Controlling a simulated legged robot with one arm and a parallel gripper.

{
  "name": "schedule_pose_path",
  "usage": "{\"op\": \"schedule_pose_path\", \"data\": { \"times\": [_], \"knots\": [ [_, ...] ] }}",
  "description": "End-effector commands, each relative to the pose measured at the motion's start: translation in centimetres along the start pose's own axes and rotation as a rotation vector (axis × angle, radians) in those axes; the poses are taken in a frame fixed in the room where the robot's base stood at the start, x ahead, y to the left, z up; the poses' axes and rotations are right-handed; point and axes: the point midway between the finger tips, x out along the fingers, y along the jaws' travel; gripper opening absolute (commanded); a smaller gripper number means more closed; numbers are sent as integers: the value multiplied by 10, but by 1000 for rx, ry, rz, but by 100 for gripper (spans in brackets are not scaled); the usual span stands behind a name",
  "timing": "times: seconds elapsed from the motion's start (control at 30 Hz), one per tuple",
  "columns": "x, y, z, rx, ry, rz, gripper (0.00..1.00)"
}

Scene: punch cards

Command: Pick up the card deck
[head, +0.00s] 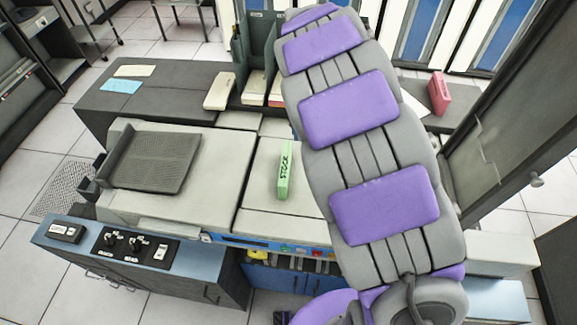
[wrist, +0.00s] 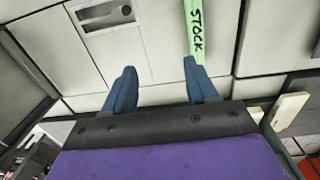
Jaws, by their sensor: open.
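A green card deck marked STOCK (head: 285,170) lies on the cream top of the machine (head: 265,215), just left of my arm in the head view. In the wrist view the green deck (wrist: 195,25) is at the top, cut off by the frame edge. My gripper (wrist: 159,64) shows in the wrist view with its two blue fingers spread apart and nothing between them. The right fingertip overlaps the near end of the deck in the picture; I cannot tell whether they touch. My gripper cannot be made out in the head view.
Cream blocks (head: 219,91) stand on the dark counter behind, beside a grey-green holder (head: 257,50). A pink block (head: 439,93) is at the right. A dark ribbed tray (head: 155,160) is on the machine's left. The cream surface around the deck is clear.

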Motion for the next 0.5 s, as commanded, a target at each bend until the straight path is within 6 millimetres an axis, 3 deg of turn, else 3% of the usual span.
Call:
{"op": "schedule_pose_path", "data": {
  "times": [0.1,0.23,0.5],
  "knots": [
    [12,-24,-18,-24,0,-13,57],
    [22,-41,-33,-44,1,-36,57],
    [37,-51,-42,-60,-4,-59,57]
  ]
}}
